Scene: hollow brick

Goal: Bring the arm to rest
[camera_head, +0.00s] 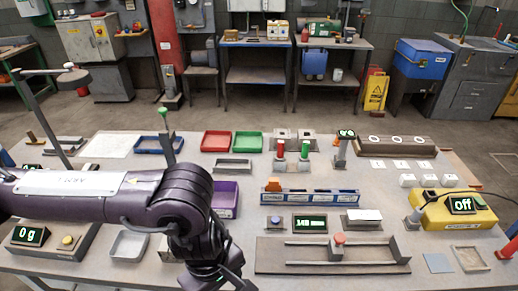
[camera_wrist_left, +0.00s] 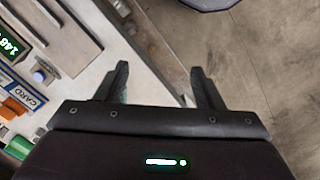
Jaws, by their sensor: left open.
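My left arm (camera_head: 95,190) comes in from the left across the table in the head view. It bends down at a dark joint, and its wrist reaches the bottom edge of the picture. The fingers are not visible there. In the left wrist view my left gripper (camera_wrist_left: 160,88) is open, with two dark fingers apart and nothing between them. It is over the table's front edge, with the floor showing to the right. My right gripper is in neither view.
The table (camera_head: 350,190) is crowded. A grey rail fixture (camera_head: 330,255) lies right of my wrist, with a blue rack (camera_head: 310,197) and small display (camera_head: 310,223) behind it. A yellow box (camera_head: 455,212) stands at right. Red (camera_head: 216,141) and green (camera_head: 248,142) trays lie farther back.

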